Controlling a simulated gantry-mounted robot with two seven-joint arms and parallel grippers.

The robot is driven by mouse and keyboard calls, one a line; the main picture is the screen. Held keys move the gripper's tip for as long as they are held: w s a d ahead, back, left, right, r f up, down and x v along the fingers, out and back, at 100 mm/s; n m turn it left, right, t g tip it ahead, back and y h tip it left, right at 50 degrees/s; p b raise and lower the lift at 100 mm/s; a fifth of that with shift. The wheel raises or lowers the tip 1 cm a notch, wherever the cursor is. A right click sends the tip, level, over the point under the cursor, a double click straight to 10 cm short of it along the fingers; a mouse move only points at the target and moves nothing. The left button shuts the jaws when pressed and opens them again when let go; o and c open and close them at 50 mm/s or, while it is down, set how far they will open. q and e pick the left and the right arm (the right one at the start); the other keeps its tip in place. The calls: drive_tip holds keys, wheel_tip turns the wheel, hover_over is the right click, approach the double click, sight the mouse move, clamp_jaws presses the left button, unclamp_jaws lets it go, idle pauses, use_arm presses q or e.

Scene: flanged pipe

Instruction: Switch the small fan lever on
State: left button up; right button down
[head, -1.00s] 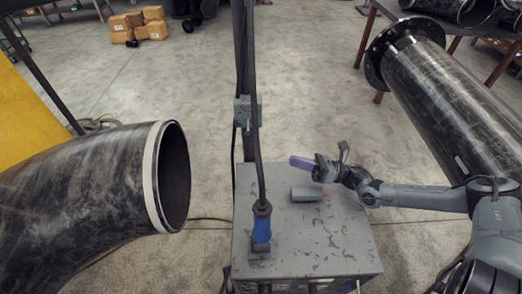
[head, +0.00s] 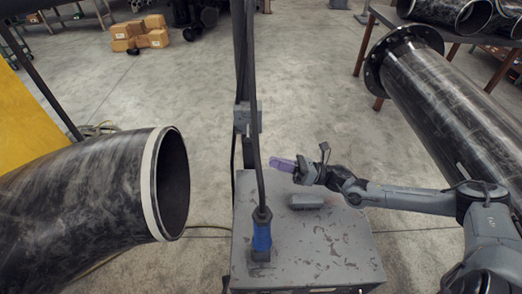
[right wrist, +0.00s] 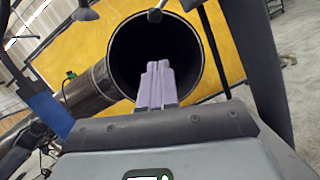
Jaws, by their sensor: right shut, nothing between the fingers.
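My right gripper (head: 279,164) reaches in from the right, above the back part of a grey metal cabinet (head: 300,262). Its purple fingers are together and empty, pointing left toward the dark post. In the right wrist view, the shut fingers (right wrist: 157,84) show in front of the open end of a black pipe. I cannot pick out the small fan lever in either view. A grey box (head: 246,117) is fixed to the post behind the cabinet; no lever can be made out on it. My left gripper is not in view.
A blue connector (head: 262,237) with a thick black cable stands on the cabinet, left of my gripper. A small grey block (head: 306,201) lies on the cabinet top. Large black pipes flank it at left (head: 85,195) and right (head: 460,115). Open floor lies behind.

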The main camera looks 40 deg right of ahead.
sight(248, 133)
drive_tip(key=w+a+r, duration=0.2)
drive_tip(key=w+r, duration=0.2)
drive_tip(key=shift+w+a+r, duration=0.15)
drive_tip(key=shift+w+a, duration=0.2)
drive_tip(key=shift+a, duration=0.05)
drive_tip(key=shift+a, duration=0.1)
